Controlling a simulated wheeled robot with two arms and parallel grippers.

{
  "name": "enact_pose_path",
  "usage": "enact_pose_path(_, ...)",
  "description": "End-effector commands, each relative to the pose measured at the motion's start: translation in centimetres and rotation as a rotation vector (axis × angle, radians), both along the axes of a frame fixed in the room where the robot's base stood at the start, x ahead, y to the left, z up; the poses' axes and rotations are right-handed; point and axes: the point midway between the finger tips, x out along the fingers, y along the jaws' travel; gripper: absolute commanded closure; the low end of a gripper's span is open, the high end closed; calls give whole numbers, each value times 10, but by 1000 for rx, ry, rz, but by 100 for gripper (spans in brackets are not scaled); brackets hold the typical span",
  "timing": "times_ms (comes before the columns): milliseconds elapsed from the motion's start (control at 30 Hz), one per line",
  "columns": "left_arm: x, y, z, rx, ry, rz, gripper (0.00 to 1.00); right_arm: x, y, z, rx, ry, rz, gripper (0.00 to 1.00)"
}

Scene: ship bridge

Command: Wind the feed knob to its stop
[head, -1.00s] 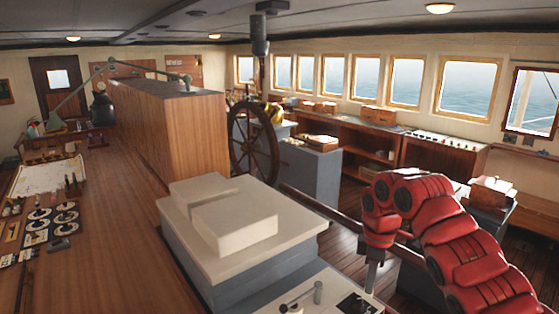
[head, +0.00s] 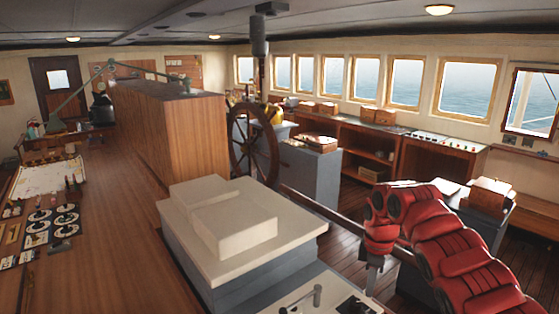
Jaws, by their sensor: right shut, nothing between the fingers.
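A grey crank with an upright knob (head: 317,295) stands on the pale panel at the bottom of the head view. Its lower part is cut off by the frame edge, and I cannot tell for certain that it is the feed knob. My right gripper (head: 371,288) points down to the right of the crank, apart from it. It is shut and empty, beside a dark plate on the panel. My left gripper is not in view.
A grey cabinet with a cream top (head: 300,235) and raised block stands left of my right arm. A ship's wheel (head: 252,145) is behind it. A wooden console (head: 110,240) with dials fills the left. A small box (head: 490,192) sits behind my right arm.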

Motion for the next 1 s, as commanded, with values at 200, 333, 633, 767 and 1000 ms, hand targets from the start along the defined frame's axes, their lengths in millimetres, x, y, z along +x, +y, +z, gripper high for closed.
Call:
enact_pose_path(200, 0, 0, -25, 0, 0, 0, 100, 0, 0, -32, 1, 1, 1, 100)
enact_pose_path(333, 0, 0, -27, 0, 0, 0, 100, 0, 0, -35, 1, 1, 0, 100)
enact_pose_path(633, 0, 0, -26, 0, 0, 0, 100, 0, 0, -33, 0, 1, 0, 100)
enact_pose_path(767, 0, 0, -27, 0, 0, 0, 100, 0, 1, -34, 0, 1, 0, 100)
enact_pose_path(1000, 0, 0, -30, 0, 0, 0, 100, -1, 3, -34, 1, 2, 0, 100)
